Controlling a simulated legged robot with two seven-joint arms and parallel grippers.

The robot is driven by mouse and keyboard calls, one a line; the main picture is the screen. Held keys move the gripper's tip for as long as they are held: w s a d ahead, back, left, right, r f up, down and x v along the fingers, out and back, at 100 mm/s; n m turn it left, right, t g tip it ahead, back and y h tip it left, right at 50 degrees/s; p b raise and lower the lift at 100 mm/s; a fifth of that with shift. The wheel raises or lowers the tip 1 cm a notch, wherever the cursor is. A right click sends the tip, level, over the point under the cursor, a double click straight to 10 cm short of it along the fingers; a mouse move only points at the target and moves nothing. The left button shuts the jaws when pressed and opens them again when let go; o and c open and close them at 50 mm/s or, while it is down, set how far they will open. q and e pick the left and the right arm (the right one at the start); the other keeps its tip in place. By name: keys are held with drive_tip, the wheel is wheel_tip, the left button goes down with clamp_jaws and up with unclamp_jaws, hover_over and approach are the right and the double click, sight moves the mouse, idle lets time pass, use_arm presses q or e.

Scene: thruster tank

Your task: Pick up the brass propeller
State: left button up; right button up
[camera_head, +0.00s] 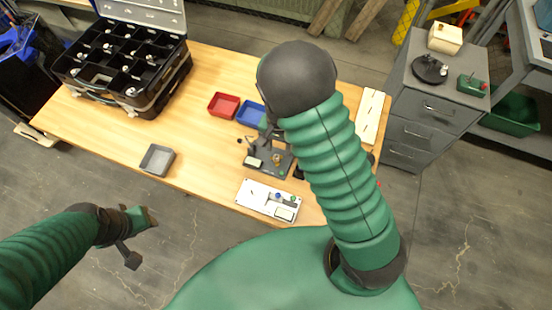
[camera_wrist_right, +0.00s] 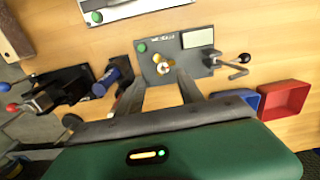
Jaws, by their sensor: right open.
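The small brass propeller (camera_wrist_right: 163,67) sits on a grey fixture plate (camera_wrist_right: 152,76) in the right wrist view. In the head view the propeller (camera_head: 277,159) is a small gold spot on the same fixture on the table. My right gripper (camera_wrist_right: 160,88) is open and empty, its two fingers pointing at the fixture on either side of the propeller, apart from it as far as I can see. In the head view my right forearm hides most of that gripper. My left gripper (camera_head: 144,238) is open and empty, off the table's front left edge.
Red (camera_head: 224,105) and blue (camera_head: 251,113) bins lie behind the fixture; a white panel (camera_head: 268,199) lies in front. A grey tray (camera_head: 157,160) and a black compartment case (camera_head: 130,62) are at left. A blue-handled tool (camera_wrist_right: 105,82) stands beside the fixture. The table's middle left is clear.

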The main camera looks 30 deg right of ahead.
sight(275, 159)
drive_tip(key=f, duration=0.5)
drive_tip(key=shift+w+a+f, duration=0.2)
drive_tip(key=shift+w+a, duration=0.05)
drive_tip(key=shift+a, duration=0.1)
drive_tip(key=shift+s+r, duration=0.1)
clamp_jaws()
